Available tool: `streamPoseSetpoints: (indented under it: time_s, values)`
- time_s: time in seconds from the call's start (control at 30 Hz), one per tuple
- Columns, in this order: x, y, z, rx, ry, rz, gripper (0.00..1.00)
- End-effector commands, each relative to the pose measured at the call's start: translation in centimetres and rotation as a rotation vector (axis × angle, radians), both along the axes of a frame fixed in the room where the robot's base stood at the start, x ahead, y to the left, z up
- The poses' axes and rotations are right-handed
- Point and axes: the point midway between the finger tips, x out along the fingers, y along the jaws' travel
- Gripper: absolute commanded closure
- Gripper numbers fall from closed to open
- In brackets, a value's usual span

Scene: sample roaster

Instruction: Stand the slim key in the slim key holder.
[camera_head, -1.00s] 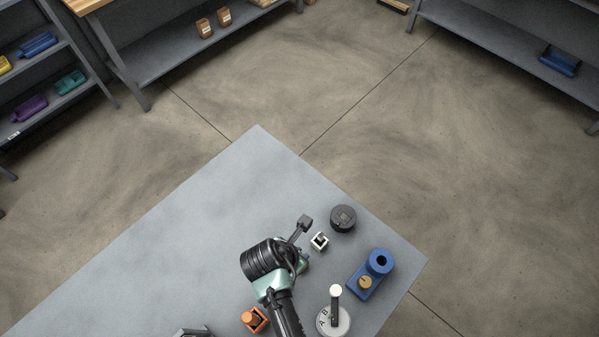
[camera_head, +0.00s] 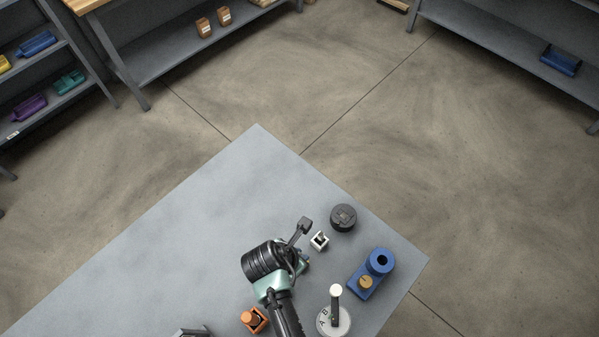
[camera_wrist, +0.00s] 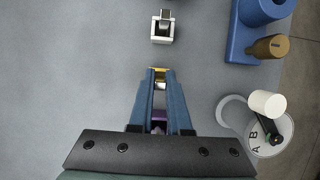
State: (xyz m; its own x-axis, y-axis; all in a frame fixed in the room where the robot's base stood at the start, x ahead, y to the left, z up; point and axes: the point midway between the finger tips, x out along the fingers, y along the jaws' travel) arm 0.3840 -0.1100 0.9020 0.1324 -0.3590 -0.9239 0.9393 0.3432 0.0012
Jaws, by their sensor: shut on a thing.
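My gripper (camera_wrist: 160,76) is shut on a narrow thing, taken to be the slim key (camera_wrist: 160,86). Only a small pale metallic bit shows between the blue fingers, with yellow at the tips and purple further back. Its lower end is hidden. A small white square block (camera_wrist: 161,40), which looks like the slim key holder, stands just ahead of the fingertips with a clear gap. A grey piece shows in its dark opening. In the head view the block (camera_head: 319,241) is to the right of my gripper, whose fingers are mostly hidden there by my wrist.
A black round piece (camera_head: 343,217) stands beyond the white block. A blue fixture (camera_head: 358,287) with a brass knob is to the right. A lever dial marked A and B (camera_head: 343,323) and an orange holder (camera_head: 262,318) are nearer. The table's left side (camera_head: 190,235) is clear.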

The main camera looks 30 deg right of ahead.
Motion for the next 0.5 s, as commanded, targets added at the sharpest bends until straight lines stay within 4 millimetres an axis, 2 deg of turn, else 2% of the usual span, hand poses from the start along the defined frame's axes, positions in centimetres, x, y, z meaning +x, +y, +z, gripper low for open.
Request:
streamPoseSetpoints:
  time_s: [0.5]
  values:
    - [0.0,0.0,-2.2,0.0,0.0,-0.001,1.0]
